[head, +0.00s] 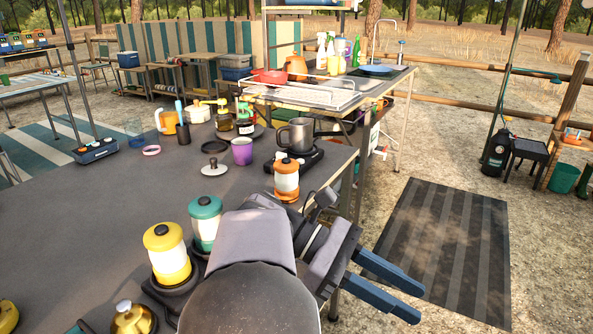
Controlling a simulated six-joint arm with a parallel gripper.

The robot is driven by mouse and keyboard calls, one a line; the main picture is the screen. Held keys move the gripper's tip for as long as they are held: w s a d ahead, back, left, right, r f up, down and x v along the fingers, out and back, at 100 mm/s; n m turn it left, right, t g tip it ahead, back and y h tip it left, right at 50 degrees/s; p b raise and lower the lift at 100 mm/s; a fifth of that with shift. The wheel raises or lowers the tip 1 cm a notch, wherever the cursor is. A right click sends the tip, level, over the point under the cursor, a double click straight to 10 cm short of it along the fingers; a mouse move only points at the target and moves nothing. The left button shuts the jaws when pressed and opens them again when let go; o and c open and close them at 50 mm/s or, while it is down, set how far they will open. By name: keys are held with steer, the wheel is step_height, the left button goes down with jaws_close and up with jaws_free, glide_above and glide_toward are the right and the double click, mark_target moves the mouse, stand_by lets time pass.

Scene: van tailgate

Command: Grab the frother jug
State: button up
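A grey metal jug (296,136), which looks like the frother jug, stands upright on a flat black base (311,157) near the right edge of the dark table. Its handle points left. My gripper (417,303) is at the lower right, past the table's edge and above the ground, well apart from the jug. Its two blue fingers are spread with an empty gap between them.
An orange-and-white lantern (286,182) stands just in front of the jug, with green (205,222) and yellow (167,254) lanterns nearer. A purple cup (242,151) and a lid (213,168) are left of the jug. The table's middle left is clear.

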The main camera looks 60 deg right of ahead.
steer(key=w+d+r+n+t+h+p, duration=0.25)
steer(key=w+d+r+h+p, duration=0.25)
steer(key=w+d+r+p, duration=0.5)
steer(key=w+d+r+n+t+h+p, duration=0.1)
steer(key=w+d+r+n+h+p, duration=0.3)
steer(key=w+d+r+p, duration=0.65)
steer(key=w+a+n+t+h, duration=0.1)
steer(key=w+t+h, duration=0.1)
steer(key=w+h, duration=0.35)
steer(key=n+t+h+b, duration=0.2)
steer(key=n+t+b, duration=0.1)
steer(key=n+t, duration=0.5)
glide_toward(294, 137)
steer(key=shift+n+g, duration=0.45)
steer(key=shift+n, duration=0.1)
steer(key=w, duration=0.1)
steer(key=w+a, duration=0.2)
steer(key=w, duration=0.1)
steer(key=shift+f, duration=0.3)
steer(key=shift+s+d+p, duration=0.2)
steer(key=shift+d+p, duration=0.2)
steer(key=shift+d, duration=0.95)
steer(key=shift+d+f+p, duration=0.15)
steer(key=shift+d+p, duration=0.3)
steer(key=shift+d, duration=1.95)
jaws_close()
